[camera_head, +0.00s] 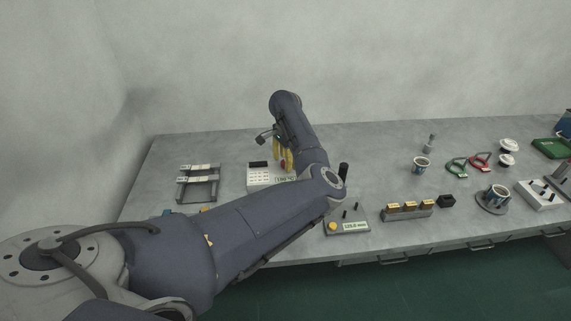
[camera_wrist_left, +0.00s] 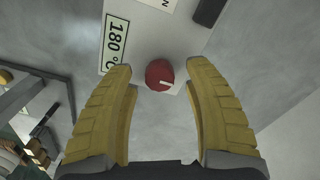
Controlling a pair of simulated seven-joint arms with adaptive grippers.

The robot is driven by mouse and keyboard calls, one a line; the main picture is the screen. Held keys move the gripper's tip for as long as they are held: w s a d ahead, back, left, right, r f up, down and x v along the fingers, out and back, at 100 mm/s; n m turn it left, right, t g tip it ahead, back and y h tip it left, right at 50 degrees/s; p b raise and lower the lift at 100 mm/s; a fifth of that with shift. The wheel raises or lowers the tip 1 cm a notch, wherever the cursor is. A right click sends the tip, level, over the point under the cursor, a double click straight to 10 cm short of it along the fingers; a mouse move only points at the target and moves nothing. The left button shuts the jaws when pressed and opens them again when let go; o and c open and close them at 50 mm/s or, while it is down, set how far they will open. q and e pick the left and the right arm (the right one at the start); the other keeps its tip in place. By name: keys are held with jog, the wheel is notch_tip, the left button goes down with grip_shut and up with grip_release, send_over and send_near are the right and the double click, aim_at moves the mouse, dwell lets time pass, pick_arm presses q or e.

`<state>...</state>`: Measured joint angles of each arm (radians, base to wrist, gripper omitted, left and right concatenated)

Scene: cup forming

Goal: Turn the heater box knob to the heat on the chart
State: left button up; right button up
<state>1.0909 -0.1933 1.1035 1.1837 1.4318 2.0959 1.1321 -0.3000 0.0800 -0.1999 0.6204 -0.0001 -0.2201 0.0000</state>
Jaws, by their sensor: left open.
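The heater box (camera_head: 258,185) is a white box at the left middle of the table, partly hidden by my left arm in the head view. In the left wrist view its white face (camera_wrist_left: 150,30) has a display (camera_wrist_left: 115,43) reading 180 °C and a red knob (camera_wrist_left: 159,77) with a white pointer mark. My left gripper (camera_head: 285,160) is over the box. In the wrist view its yellow fingers (camera_wrist_left: 160,68) are apart, one on each side of the knob, with clear gaps. Whether they are level with the knob I cannot tell. I cannot make out the chart's values. My right gripper is out of view.
A dark rack (camera_head: 198,185) stands left of the box. A meter with a yellow button (camera_head: 334,226) and a tray of orange blocks (camera_head: 408,210) lie along the front. Cups (camera_head: 421,169) and red and green clamps (camera_head: 480,161) stand at right.

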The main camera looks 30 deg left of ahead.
pick_arm(q)
jog(key=shift+f, duration=0.7)
grip_shut()
